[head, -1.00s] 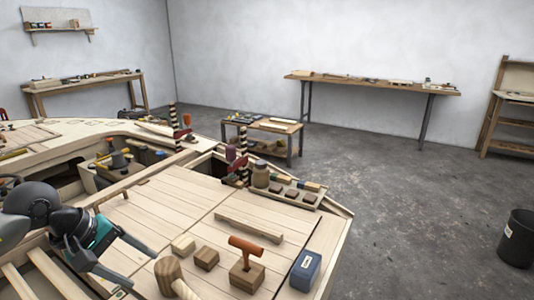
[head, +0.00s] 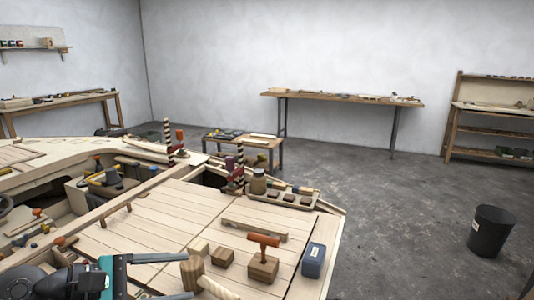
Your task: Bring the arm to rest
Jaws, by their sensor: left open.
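My left gripper (head: 172,277) shows at the bottom left of the head view, with my dark arm link behind it. Its two dark fingers point right and are spread apart over the near planks of the plywood deck (head: 150,222). I see nothing held between them. The lower finger reaches close to the mallet (head: 193,270) in the picture; whether they touch I cannot tell. My right gripper is not in view.
On the deck are wooden blocks (head: 222,257), a block with an orange T-handle (head: 263,268), a blue box (head: 314,260), a wooden bar (head: 254,230) and a tray with a jar (head: 285,197). A dark bin (head: 490,232) stands on the clear floor at right.

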